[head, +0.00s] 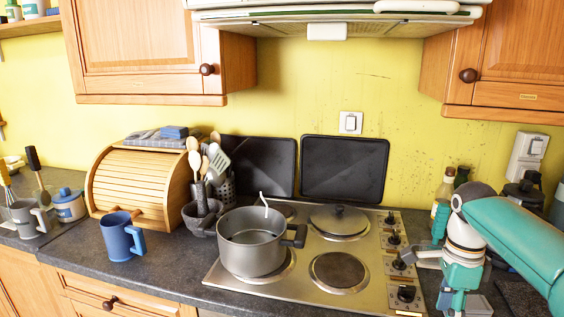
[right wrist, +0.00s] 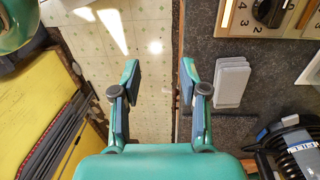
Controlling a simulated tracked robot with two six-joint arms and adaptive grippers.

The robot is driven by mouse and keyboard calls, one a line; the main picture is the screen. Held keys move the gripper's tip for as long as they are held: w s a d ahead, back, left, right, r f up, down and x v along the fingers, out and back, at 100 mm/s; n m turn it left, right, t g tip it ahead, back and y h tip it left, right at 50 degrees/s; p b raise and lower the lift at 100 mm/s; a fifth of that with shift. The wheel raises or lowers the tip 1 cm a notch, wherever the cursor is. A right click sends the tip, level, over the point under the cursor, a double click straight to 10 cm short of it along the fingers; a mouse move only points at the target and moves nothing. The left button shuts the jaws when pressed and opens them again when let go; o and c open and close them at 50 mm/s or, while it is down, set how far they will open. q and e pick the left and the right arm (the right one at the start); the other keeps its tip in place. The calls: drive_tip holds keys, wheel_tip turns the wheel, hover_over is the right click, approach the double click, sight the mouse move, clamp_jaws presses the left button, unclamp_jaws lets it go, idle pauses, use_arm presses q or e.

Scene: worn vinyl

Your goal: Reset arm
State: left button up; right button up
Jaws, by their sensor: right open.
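My right arm (head: 510,235) comes in from the right of the head view and bends down beside the stove's knobs. Its gripper (right wrist: 160,78) shows in the right wrist view with two teal fingers apart and nothing between them. Below the fingers are the pale tiled floor (right wrist: 135,120) and the front edge of the dark counter (right wrist: 225,132). In the head view the fingertips cannot be made out clearly. My left arm and gripper are not in view.
A grey pot (head: 250,258) stands on the stove (head: 310,292), left of my right arm. Bottles (head: 442,195) stand behind the arm. A blue mug (head: 120,240) and a wooden bread box (head: 140,180) stand left. A white flat object (right wrist: 232,82) lies by the open fingers.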

drive_tip(key=s+a+f+n+g+y, duration=0.1)
drive_tip(key=s+a+f+n+g, duration=0.15)
drive_tip(key=f, duration=0.65)
drive_tip(key=s+a+f+n+g, duration=0.1)
drive_tip(key=s+a+f, duration=0.3)
drive_tip(key=f, duration=0.5)
drive_tip(key=s+a+f+n+g+y, duration=0.15)
drive_tip(key=s+a+f, duration=0.25)
drive_tip(key=f, duration=0.5)
drive_tip(key=s+a+f+n+t+y, duration=0.1)
drive_tip(key=s+a+f+n+t, duration=0.1)
drive_tip(key=s+a+f+n, duration=0.4)
drive_tip(key=s+a+f+n+t+y, duration=0.1)
drive_tip(key=s+a+f+n, duration=0.25)
drive_tip(key=s+f, duration=0.4)
drive_tip(key=w+n+t, duration=0.2)
drive_tip(key=n, duration=0.1)
drive_tip(key=w+r+n+t, duration=0.1)
drive_tip(key=shift+w+d+n+t+h, duration=0.25)
drive_tip(key=shift+w+t, duration=0.05)
drive_tip(key=shift+w, duration=0.05)
